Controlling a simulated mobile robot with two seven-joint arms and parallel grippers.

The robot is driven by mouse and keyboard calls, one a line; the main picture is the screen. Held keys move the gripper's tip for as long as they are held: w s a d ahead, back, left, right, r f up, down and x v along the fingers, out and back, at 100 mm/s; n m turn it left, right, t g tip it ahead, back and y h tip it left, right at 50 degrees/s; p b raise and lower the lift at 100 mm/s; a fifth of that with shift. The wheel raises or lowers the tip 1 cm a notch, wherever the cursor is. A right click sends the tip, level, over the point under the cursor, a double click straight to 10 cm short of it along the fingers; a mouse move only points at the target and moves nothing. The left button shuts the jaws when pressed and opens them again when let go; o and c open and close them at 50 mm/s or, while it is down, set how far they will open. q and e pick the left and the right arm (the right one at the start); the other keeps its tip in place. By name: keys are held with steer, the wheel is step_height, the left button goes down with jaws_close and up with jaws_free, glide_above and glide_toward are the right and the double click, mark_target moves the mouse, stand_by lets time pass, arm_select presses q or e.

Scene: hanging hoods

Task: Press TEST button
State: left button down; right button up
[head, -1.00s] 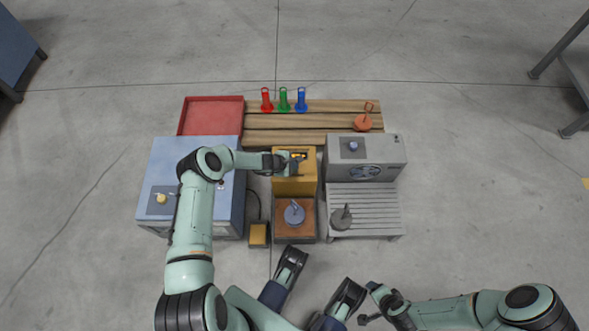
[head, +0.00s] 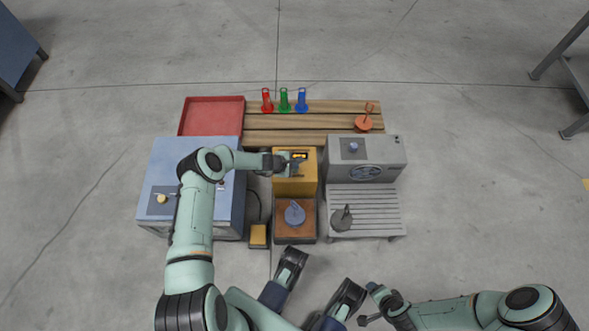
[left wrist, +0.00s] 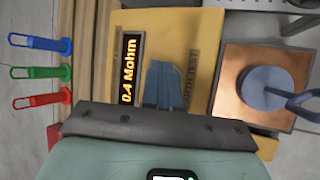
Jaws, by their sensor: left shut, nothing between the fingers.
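The yellow tester box (head: 306,186) stands in the middle of the head view. It also fills the middle of the left wrist view (left wrist: 200,38). Its dark display (left wrist: 130,70) reads "0.4 Mohm" in orange. A printed label (left wrist: 191,80) ends in "TEST" and is partly covered by my fingers. My left gripper (head: 296,163) is shut and empty over the box's top face, beside the display; its fingers (left wrist: 162,88) sit between display and label. No button shows; the face under the fingers is hidden. Contact cannot be told. My right gripper (head: 371,306) is low at the right.
A brown block with a grey hooked weight (head: 294,213) is just in front of the box. A blue-grey cabinet (head: 160,165) is left, a grey unit (head: 390,152) right. Red, green and blue hooked pieces (head: 284,103) stand on planks behind.

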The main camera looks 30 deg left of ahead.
mark_target(294, 171)
arm_select(q)
steer(key=shift+f, duration=0.15)
stand_by(0.8)
steer(key=shift+f, duration=0.3)
steer(key=shift+f+b, duration=0.35)
stand_by(0.6)
steer(key=shift+r, duration=0.1)
steer(key=shift+r+p, duration=0.55)
steer(key=shift+r, duration=0.15)
steer(key=shift+r+p, duration=1.5)
steer(key=shift+r, duration=1.05)
steer(key=shift+f, duration=0.1)
